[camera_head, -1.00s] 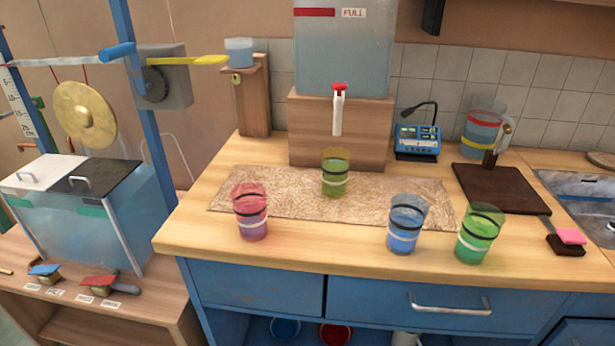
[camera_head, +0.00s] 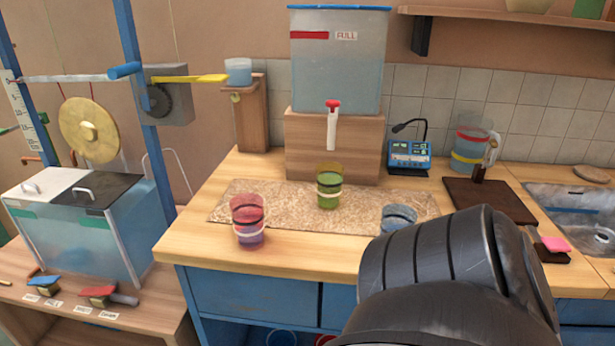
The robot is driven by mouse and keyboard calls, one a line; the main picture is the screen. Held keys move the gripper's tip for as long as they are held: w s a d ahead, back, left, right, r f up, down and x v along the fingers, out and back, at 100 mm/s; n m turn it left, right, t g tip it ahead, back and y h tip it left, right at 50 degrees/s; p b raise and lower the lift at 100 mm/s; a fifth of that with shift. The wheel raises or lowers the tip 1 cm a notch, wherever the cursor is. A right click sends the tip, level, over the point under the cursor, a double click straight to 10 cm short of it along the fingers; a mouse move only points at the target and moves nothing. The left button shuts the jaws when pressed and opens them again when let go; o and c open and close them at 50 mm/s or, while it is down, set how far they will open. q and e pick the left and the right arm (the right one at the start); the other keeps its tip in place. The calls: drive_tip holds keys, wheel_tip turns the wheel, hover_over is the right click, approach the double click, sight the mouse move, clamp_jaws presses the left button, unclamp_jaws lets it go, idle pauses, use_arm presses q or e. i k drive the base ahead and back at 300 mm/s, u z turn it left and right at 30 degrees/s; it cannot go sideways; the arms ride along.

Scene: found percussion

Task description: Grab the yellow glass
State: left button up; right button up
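The yellow glass (camera_head: 329,187) stands upright on the speckled mat, below the white tap of the water tank. Its upper part looks yellow and its lower part green, with a dark band around it. My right arm comes in at the lower right, and only a dark, rounded part of it shows. Its fingertips are not in view. The arm is in front of the yellow glass and to its right, apart from it in the picture. My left gripper is not in view.
A red-purple glass (camera_head: 248,222) stands on the mat's front left edge. A blue glass (camera_head: 398,215) is partly hidden behind my arm. The tank (camera_head: 338,75) with its tap (camera_head: 333,128) is behind. A blue device (camera_head: 409,155) and brown board (camera_head: 490,198) are at right.

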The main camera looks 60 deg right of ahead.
sight(329, 187)
drive_tip(key=k, duration=0.3)
drive_tip(key=z, duration=1.15)
